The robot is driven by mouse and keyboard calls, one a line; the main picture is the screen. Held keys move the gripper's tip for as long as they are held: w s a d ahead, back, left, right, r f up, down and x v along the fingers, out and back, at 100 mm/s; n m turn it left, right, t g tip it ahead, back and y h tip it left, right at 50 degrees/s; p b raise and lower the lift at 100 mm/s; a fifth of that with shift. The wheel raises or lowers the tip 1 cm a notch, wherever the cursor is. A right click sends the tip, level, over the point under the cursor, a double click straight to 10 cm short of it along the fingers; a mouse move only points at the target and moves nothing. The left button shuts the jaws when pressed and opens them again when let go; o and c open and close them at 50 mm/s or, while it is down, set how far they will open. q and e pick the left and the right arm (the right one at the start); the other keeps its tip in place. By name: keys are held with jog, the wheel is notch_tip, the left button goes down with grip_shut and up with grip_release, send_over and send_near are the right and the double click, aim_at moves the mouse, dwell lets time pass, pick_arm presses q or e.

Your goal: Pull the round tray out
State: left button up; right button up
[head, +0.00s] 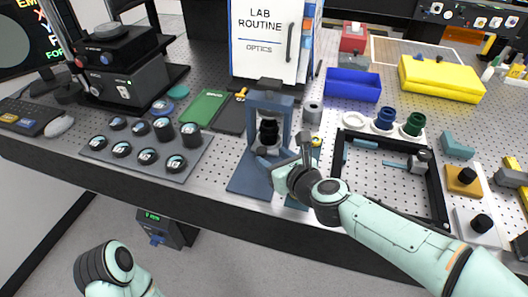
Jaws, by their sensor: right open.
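A dark grey instrument (135,85) stands at the left of the bench.
A grey tray of black round pieces (185,170) lies in front of the instrument. A black-framed tray (385,206) lies right of the stand. A lab binder (265,40) stands behind.

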aim_at(262, 151)
jog(key=x, duration=0.5)
jog(key=shift+w+a+f, duration=0.1)
jog(key=shift+w+a, duration=0.1)
jog(key=shift+w, duration=0.1)
grip_shut()
